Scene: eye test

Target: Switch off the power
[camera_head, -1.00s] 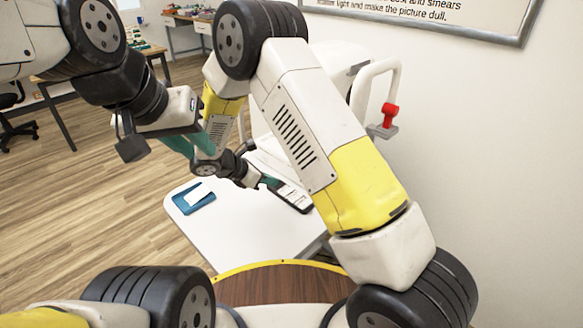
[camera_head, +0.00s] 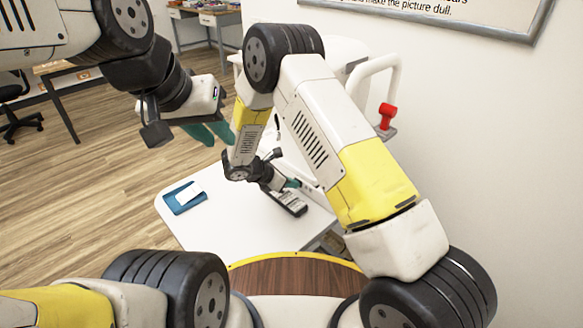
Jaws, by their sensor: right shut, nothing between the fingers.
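A white eye-test machine (camera_head: 345,55) stands against the wall, largely hidden behind my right arm. A grey panel (camera_head: 291,205) with small light marks sits at the right of the white tabletop (camera_head: 215,225); no power switch can be made out on it. My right gripper (camera_head: 293,183) is just above and behind this panel, small and partly hidden, with teal fingertips. It is shut and empty; contact with the panel cannot be told. My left gripper (camera_head: 212,134) is raised over the table's far left side, its teal fingers apart and empty.
A blue tray (camera_head: 172,203) with a white sheet (camera_head: 189,195) lies at the table's left. A red-topped part (camera_head: 386,115) sits by the white curved frame (camera_head: 397,75). A wall sign (camera_head: 480,12) hangs at upper right. Desks stand behind.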

